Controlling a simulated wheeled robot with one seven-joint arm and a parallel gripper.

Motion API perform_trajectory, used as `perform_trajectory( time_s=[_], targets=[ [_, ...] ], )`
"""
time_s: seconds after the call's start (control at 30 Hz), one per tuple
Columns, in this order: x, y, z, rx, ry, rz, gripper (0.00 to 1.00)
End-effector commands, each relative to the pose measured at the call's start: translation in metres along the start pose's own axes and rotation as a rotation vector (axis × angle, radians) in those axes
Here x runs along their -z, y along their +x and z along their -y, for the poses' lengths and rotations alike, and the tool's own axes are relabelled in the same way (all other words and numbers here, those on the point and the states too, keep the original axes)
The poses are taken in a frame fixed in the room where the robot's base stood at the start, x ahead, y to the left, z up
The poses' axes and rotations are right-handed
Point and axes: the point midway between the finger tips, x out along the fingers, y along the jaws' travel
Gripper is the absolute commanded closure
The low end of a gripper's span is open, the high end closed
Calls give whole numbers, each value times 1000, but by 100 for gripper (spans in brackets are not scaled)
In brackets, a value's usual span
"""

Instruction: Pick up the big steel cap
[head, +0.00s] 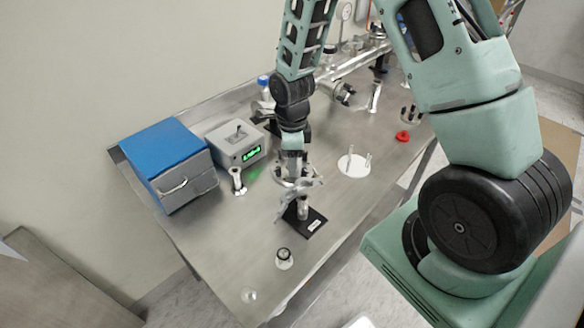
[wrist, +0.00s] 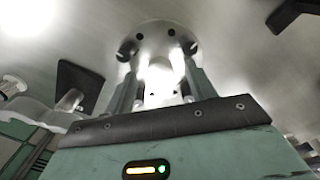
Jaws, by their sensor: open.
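In the wrist view a round, shiny steel piece with dark holes in its rim, which looks like the big steel cap (wrist: 150,33), lies just beyond and between my fingers. A bright middle part of it shows between them. My gripper (wrist: 162,85) is open, with one finger on each side, and I cannot tell whether either finger touches the cap. In the head view my gripper (head: 299,187) hangs low over the steel table, just behind the black mat. There I cannot clearly make out the cap, as my gripper covers that spot.
A black mat (head: 315,222) bears a small steel piece (head: 303,208), close to my gripper. A grey box with a green display (head: 238,145), a blue box (head: 165,155) and a steel fitting (head: 237,182) stand left. A white disc with posts (head: 353,165) lies right. The table's (head: 215,235) front left is mostly bare.

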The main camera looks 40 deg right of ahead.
Motion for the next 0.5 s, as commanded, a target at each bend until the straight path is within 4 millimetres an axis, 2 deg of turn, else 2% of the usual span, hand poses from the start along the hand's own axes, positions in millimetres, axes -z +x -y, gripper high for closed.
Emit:
perform_trajectory(
  time_s=[0.27, 0.37, 0.47, 0.5],
  targets=[
    [0, 4, 0, 1, 0, 1, 44],
    [0, 4, 0, 1, 0, 1, 67],
    [0, 4, 0, 1, 0, 1, 94],
    [0, 4, 0, 1, 0, 1, 96]
  ],
)
